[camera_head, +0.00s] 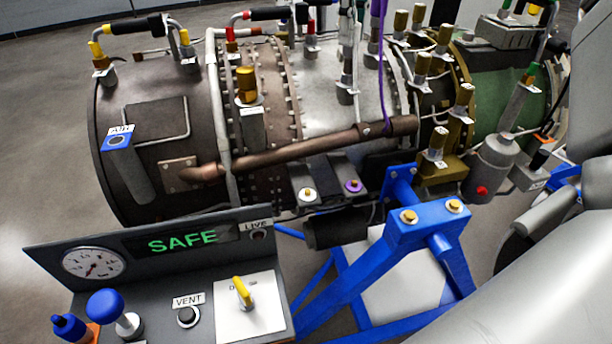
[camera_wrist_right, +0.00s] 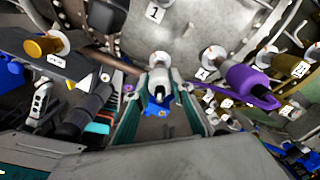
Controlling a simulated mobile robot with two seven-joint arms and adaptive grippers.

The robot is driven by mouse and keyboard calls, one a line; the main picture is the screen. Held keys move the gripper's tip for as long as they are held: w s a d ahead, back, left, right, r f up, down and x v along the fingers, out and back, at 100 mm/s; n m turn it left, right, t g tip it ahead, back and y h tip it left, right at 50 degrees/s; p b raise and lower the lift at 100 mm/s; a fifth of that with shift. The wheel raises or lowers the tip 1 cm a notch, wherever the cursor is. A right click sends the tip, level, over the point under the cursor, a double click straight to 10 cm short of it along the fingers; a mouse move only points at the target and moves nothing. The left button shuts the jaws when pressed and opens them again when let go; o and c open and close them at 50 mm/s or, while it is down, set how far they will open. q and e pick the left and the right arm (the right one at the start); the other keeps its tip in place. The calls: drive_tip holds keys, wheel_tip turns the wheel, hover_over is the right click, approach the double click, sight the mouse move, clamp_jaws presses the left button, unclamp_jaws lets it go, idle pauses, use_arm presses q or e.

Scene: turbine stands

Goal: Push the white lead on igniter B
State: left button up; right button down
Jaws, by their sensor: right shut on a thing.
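In the right wrist view, my right gripper (camera_wrist_right: 161,96) has its two teal-padded fingers on either side of a pale, white-grey cylindrical piece, which looks like the white lead (camera_wrist_right: 160,74). The fingers are shut on it. Its lower end and the igniter are not clearly distinguishable, and I cannot read a letter B there. My left gripper is not in view.
The turbine casing (camera_head: 150,95) lies across the head view. A purple lead (camera_wrist_right: 248,80) is right of my fingers in the wrist view. A blue stand (camera_head: 435,222) and a control panel (camera_head: 120,260) reading SAFE are in front. Several gold-capped fittings crowd the casing.

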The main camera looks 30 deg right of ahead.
idle(0.3)
drive_tip(key=c, duration=1.5)
unclamp_jaws()
drive_tip(key=shift+f, duration=0.1)
drive_tip(key=shift+r, duration=3.55)
